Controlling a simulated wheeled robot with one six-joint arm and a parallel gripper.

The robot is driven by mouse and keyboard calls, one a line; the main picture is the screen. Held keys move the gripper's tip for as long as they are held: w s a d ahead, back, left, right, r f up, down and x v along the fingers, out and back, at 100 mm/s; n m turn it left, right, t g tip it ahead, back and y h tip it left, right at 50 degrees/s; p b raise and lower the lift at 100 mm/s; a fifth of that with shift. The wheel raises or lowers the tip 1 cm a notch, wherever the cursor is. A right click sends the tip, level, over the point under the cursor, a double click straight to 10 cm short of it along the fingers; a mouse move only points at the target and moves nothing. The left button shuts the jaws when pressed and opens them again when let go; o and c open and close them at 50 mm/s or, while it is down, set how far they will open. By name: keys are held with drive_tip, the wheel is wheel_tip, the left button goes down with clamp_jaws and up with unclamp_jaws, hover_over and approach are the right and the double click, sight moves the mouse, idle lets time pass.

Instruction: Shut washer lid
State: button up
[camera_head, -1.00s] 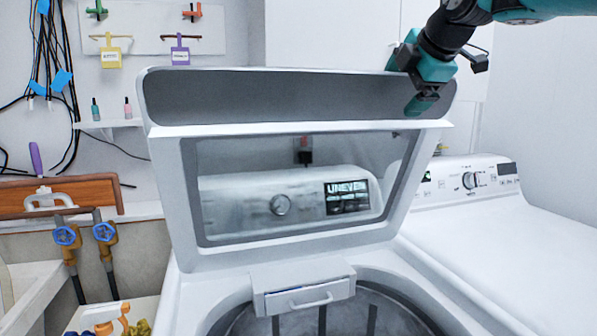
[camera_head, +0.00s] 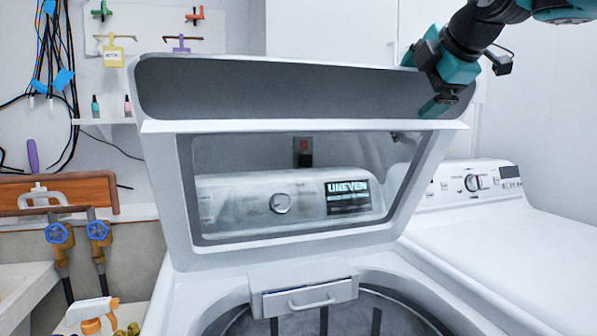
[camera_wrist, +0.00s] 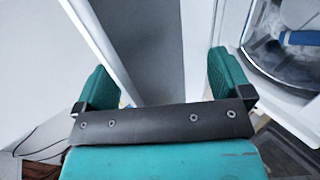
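The white washer lid (camera_head: 280,88) is raised and stands steeply, with a grey inner panel and a window. Below it the washer's tub opening (camera_head: 370,300) is uncovered. My gripper (camera_head: 427,82) is at the lid's upper right corner. One teal finger is in front of the lid's inner face and the other is at or behind its top edge. The wrist view shows the gripper (camera_wrist: 165,78) with its fingers wide apart and the lid's white edge (camera_wrist: 105,45) running between them. I cannot tell whether either finger touches the lid.
A second white machine (camera_head: 535,235) stands at the right. At the left are blue-handled taps (camera_head: 58,234), a sink edge (camera_head: 25,290) and an orange-and-white spray bottle (camera_head: 95,312). A shelf (camera_head: 108,122) with small bottles is on the wall behind.

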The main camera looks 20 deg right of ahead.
drive_tip(key=s+f+t+b, duration=0.2)
drive_tip(key=s+f+b, duration=0.3)
drive_tip(key=b, duration=0.8)
drive_tip(key=shift+s, duration=1.15)
drive_tip(key=shift+r, duration=0.1)
drive_tip(key=s+f+t+b, duration=0.1)
drive_tip(key=s+f+b, duration=0.3)
drive_tip(key=b, duration=0.5)
drive_tip(key=shift+s+f+t+b, duration=0.3)
drive_tip(key=shift+s+f+t, duration=0.05)
drive_tip(key=shift+t, duration=0.05)
drive_tip(key=shift+o, duration=0.4)
